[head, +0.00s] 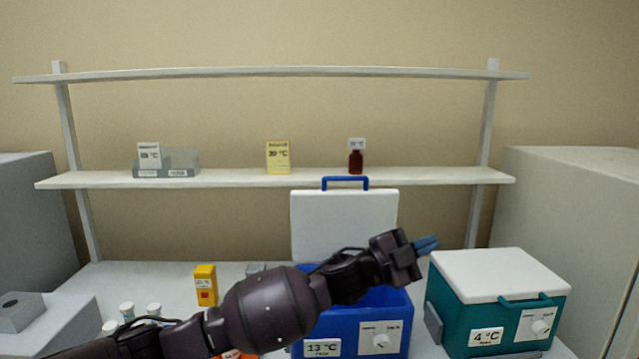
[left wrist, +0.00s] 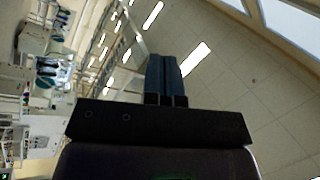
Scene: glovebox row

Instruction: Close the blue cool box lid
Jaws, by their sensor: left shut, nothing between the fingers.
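The blue cool box (head: 345,335) stands on the bench in the head view, with a 13 °C label and a white dial panel on its front. Its white lid (head: 343,225) is open and stands upright at the back, with a blue handle (head: 345,182) on its top edge. My left arm crosses in front of the box and hides part of its opening. My left gripper (head: 427,245) is shut and empty, right of the lid and above the box's right side. My right gripper is not in view.
A teal cool box (head: 460,315) with a shut white lid stands close on the right. A shelf (head: 230,179) behind holds a grey tray, a yellow card and a brown bottle (head: 356,161). A yellow container (head: 205,285) and several white-capped vials (head: 127,311) are at left.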

